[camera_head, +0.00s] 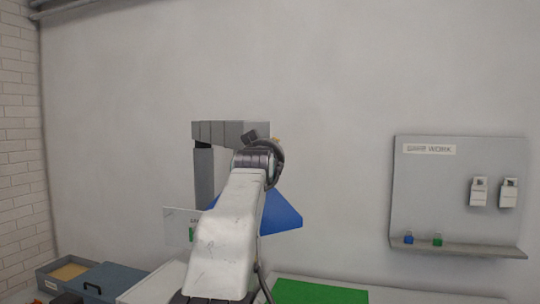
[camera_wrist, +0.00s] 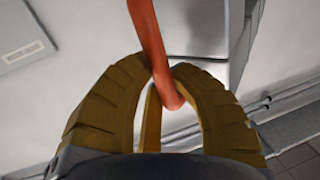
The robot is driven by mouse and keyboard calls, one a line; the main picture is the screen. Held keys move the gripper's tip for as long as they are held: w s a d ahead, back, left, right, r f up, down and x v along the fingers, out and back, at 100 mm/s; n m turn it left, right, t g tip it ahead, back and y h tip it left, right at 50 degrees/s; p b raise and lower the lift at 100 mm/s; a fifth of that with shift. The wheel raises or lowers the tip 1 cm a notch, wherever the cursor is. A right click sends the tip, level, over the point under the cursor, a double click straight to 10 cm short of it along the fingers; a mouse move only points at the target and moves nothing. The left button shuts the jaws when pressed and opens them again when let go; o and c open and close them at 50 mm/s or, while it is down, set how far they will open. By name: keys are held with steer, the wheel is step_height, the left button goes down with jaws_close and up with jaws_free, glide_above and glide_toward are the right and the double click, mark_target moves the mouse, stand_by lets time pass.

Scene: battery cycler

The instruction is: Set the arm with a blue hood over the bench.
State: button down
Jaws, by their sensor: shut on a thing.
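The arm (camera_head: 228,130) is grey and boxy, on an upright grey post (camera_head: 204,175) against the wall. Its blue hood (camera_head: 283,212) shows to the right of my own white arm, which hides part of it. My gripper (camera_wrist: 167,72) has ribbed yellow fingers and is shut on an orange-red bar (camera_wrist: 149,35) in the wrist view. In the head view only a small yellow bit of my gripper (camera_head: 275,141) shows, beside the grey arm's right end. What the bar joins to is hidden.
A green mat (camera_head: 320,292) lies at the bottom right of centre. A wall board with a shelf (camera_head: 460,248) is at the right. An open blue-grey box (camera_head: 52,284) and a clear panel (camera_head: 180,227) are at the left. The wall between hood and board is bare.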

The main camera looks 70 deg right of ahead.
stand_by(0.4)
steer(key=c, duration=1.4)
jaws_free()
steer(key=shift+s, duration=0.15)
steer(key=o, duration=0.4)
steer(key=shift+v, duration=6)
steer(key=shift+c, duration=0.3)
